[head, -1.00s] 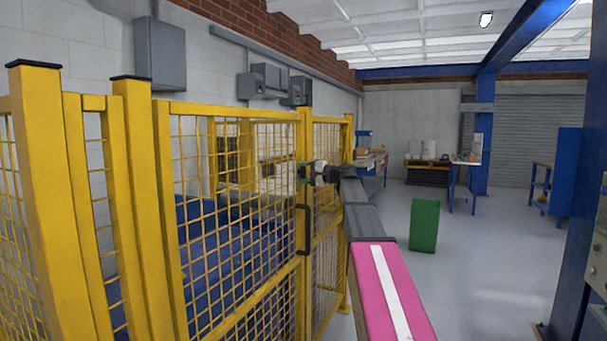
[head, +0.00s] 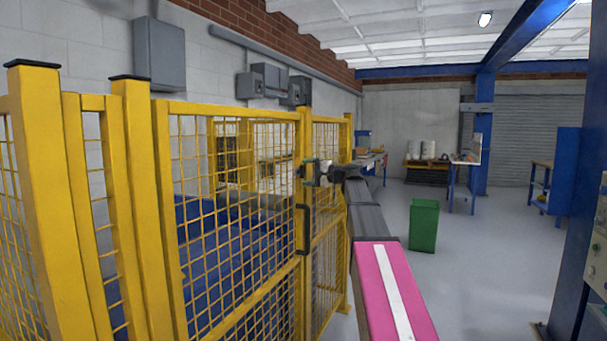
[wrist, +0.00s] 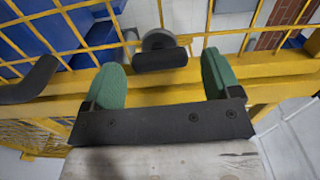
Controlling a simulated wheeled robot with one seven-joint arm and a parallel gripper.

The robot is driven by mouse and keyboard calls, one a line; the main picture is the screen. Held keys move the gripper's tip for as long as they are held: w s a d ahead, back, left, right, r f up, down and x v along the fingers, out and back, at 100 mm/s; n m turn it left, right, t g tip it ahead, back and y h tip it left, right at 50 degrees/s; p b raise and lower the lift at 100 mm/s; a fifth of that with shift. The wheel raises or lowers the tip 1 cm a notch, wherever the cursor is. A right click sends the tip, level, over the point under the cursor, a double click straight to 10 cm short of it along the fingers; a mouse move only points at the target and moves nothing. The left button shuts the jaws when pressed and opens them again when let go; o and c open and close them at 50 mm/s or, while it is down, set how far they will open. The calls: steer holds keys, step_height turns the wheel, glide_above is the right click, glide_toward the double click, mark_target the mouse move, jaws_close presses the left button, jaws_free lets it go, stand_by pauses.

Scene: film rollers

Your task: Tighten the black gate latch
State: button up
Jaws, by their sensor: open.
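The black gate latch (wrist: 160,56) shows in the wrist view as a dark bar in front of a round body at the yellow gate frame. My gripper (wrist: 161,72) is open, with one green finger on each side of the latch and a gap between each finger and it. Nothing is held. In the head view my gripper (head: 309,171) is beside the yellow gate post, above the black pull handle (head: 302,229). The latch cannot be made out clearly there.
The yellow mesh gate and fence (head: 233,108) fill the left side, with blue machinery behind. The black handle also shows at the left of the wrist view (wrist: 30,82). A green bin (head: 423,226) stands on the floor to the right, where the floor is mostly open.

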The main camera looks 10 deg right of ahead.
steer(key=v, duration=0.8)
steer(key=shift+s+d, duration=0.25)
steer(key=shift+s, duration=0.05)
